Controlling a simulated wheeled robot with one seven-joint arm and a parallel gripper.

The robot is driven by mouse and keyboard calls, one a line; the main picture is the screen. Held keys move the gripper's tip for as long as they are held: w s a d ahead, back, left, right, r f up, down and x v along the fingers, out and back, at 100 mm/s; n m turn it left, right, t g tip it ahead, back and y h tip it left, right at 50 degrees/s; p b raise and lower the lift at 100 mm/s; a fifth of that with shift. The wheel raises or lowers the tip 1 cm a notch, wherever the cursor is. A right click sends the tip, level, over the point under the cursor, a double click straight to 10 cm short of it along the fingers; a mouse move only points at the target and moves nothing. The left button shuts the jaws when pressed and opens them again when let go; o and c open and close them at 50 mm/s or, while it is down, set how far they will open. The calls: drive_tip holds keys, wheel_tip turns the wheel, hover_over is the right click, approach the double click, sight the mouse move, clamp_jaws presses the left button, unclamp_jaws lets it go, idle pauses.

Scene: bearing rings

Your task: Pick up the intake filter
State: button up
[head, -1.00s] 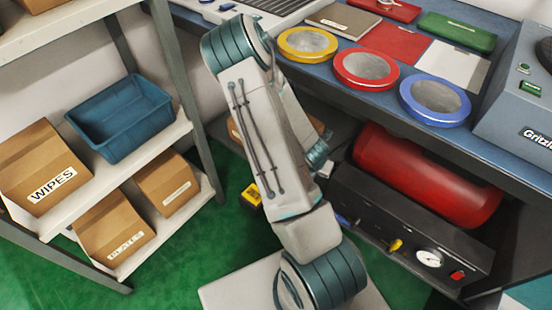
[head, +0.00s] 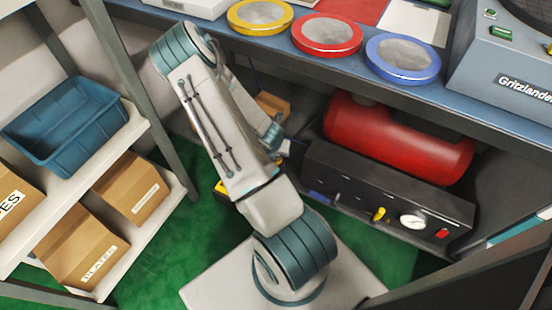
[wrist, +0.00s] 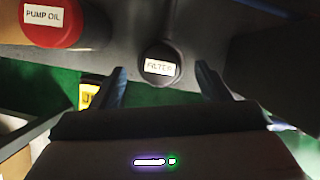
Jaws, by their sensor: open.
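The intake filter (wrist: 160,56) is a dark round thing with a white label that reads FILTER, in the upper middle of the wrist view. My gripper (wrist: 161,84) is open in the wrist view, one finger on each side. The filter shows between and just beyond the fingertips, with no visible contact. I cannot tell the exact distance to it. In the head view my arm reaches to the space under the bench; the filter and fingers cannot be made out there.
A red container labelled PUMP OIL (wrist: 50,20) stands left of the filter. In the head view, the blue bench (head: 300,55) overhangs a red tank (head: 398,140) and a dark gauge panel (head: 385,195). A shelf (head: 150,120) with a blue bin (head: 65,125) and cartons stands left.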

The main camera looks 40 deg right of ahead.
drive_tip(key=b+x, duration=0.2)
drive_tip(key=x, duration=0.2)
drive_tip(key=shift+f, duration=0.25)
drive_tip(key=shift+r, duration=0.1)
drive_tip(key=c, duration=1.1)
